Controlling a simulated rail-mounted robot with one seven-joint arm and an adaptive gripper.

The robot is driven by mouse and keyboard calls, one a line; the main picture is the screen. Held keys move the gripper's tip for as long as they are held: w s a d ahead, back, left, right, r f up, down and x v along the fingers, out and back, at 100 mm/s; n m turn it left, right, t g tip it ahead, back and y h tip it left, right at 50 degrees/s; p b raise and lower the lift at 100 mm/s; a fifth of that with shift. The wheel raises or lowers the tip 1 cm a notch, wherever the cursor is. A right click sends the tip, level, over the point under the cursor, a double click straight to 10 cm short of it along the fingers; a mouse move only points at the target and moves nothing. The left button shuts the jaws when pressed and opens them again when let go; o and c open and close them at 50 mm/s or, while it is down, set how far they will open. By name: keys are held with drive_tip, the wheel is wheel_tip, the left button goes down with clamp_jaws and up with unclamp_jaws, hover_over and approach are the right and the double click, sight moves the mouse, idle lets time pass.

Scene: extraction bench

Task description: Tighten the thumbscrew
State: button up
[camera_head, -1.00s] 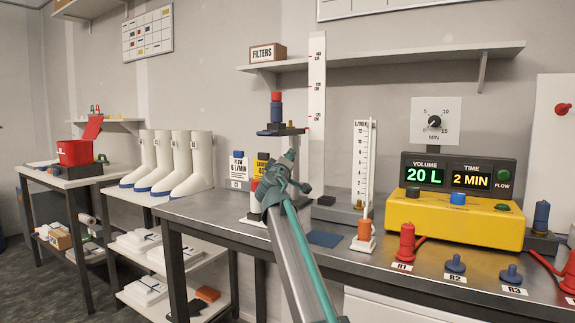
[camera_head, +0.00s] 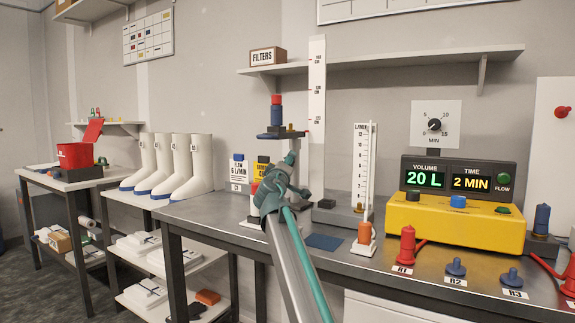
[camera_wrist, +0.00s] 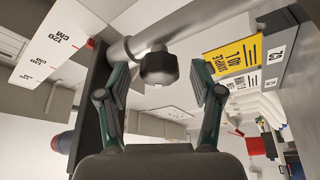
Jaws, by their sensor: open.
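My gripper (camera_wrist: 158,90) is open, with one finger on each side of the knob and clear gaps to both. The knob sits between and slightly beyond the fingertips. I cannot make out the thumbscrew there; my gripper and arm cover that area.
A tall height scale (camera_head: 317,100) stands behind the stand. Yellow and white label cards (camera_head: 262,172) are close on the left.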

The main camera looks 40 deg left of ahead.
drive_tip(key=v, duration=1)
drive_tip(key=shift+s, duration=0.2)
drive_tip(key=shift+d, duration=0.15)
